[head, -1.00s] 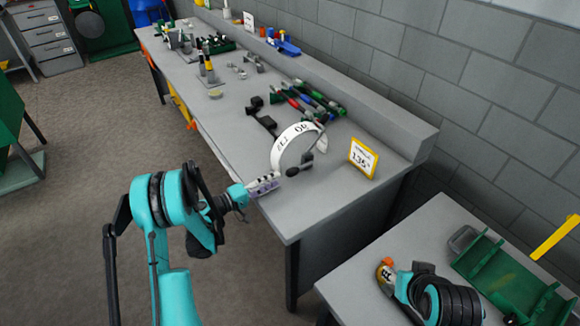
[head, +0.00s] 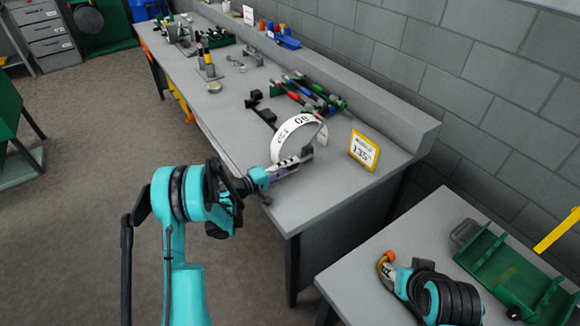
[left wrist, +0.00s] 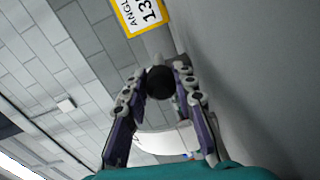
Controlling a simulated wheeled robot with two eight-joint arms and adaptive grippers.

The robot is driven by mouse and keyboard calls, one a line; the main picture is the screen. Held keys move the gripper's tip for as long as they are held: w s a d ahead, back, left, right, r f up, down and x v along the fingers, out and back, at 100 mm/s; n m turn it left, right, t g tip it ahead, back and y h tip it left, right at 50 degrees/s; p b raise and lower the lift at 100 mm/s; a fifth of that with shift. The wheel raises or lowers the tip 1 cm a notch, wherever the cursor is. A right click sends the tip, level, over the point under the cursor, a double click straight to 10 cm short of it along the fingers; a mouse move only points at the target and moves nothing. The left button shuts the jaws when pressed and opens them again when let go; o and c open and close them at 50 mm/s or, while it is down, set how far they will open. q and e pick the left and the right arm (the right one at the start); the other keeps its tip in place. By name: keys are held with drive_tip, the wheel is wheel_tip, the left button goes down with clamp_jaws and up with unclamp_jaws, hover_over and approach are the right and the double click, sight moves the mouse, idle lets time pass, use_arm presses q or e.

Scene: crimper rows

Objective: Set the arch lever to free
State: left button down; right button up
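The arch lever stands near the front corner of the long grey bench, with a white curved scale (head: 290,128) printed with numbers. The scale also shows in the left wrist view (left wrist: 165,142). The lever's black round knob (left wrist: 160,83) lies between the fingertips of my left gripper (left wrist: 160,76). The fingers stand apart on either side of the knob; whether they touch it I cannot tell.
A yellow-framed sign (head: 364,150) reading 135 stands right of the arch. Several coloured-handled tools (head: 308,93) lie behind it, near the wall ledge. A green tray (head: 510,272) sits on a smaller table at the lower right.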

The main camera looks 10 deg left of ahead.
sight(306, 157)
use_arm(q)
drive_tip(key=shift+r+p, duration=0.4)
drive_tip(key=shift+p, duration=0.1)
drive_tip(key=r+g+y+p, duration=0.2)
drive_tip(key=p, duration=0.1)
drive_tip(key=w+d+r+g+y+p, duration=0.1)
drive_tip(key=r+g+y+p, duration=0.1)
drive_tip(key=p, duration=0.2)
drive_tip(key=w+d+r+g+y+p, duration=0.1)
drive_tip(key=r+g+y+p, duration=0.1)
drive_tip(key=p, duration=0.2)
drive_tip(key=shift+r, duration=0.3)
drive_tip(key=shift+w+d+r+g+y+p, duration=0.55)
drive_tip(key=shift+g+y+p, duration=0.45)
drive_tip(key=shift+w+d+r+g+y+p, duration=0.3)
drive_tip(key=shift+w+d+g+y+p, duration=0.4)
drive_tip(key=shift+g+y+p, duration=0.25)
drive_tip(key=c, duration=1.5)
unclamp_jaws()
drive_tip(key=shift+c, duration=0.2)
drive_tip(key=shift+o, duration=0.3)
drive_tip(key=shift+w+d, duration=0.1)
